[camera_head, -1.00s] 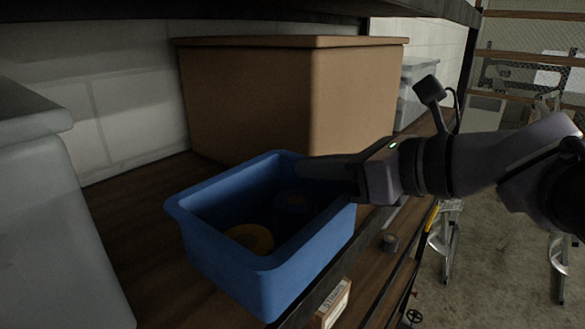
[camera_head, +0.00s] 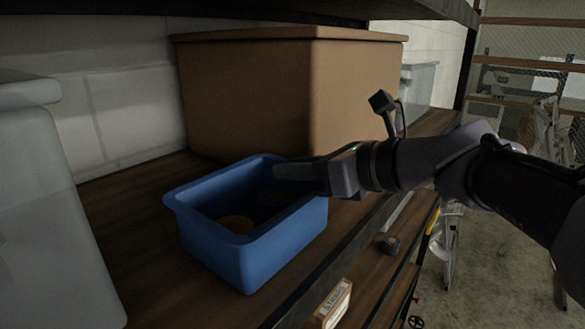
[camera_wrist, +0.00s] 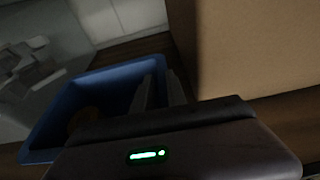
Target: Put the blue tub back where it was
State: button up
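The blue tub (camera_head: 255,262) is at the shelf's front part, in front of the brown box. In the wrist view the tub (camera_wrist: 58,108) shows at left. My gripper (camera_head: 282,171) reaches in from the right, with its fingers at the tub's right back rim. In the wrist view the fingers (camera_wrist: 160,92) lie at the tub's right wall, and the tub moves with them, so it looks gripped. A yellow round thing (camera_head: 236,224) lies inside the tub; the rest of the inside is dark. I cannot tell whether the tub's bottom touches the shelf.
A large brown box (camera_head: 245,100) stands behind the tub. A grey bin (camera_head: 45,210) stands at left. Bare wooden shelf (camera_head: 115,215) shows between bin and tub. A labelled box (camera_head: 333,303) and a dark roll (camera_head: 389,244) sit on a lower shelf.

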jog(key=shift+o, duration=0.3)
jog(key=shift+r, duration=0.1)
jog(key=shift+s+d+r, duration=0.1)
jog(key=shift+d+r, duration=0.05)
jog(key=shift+d, duration=0.05)
jog(key=v, duration=1.1)
jog(key=shift+s+d+b, duration=0.2)
jog(key=shift+d+b, duration=0.05)
jog(key=shift+b, duration=0.1)
jog(key=shift+r, duration=0.15)
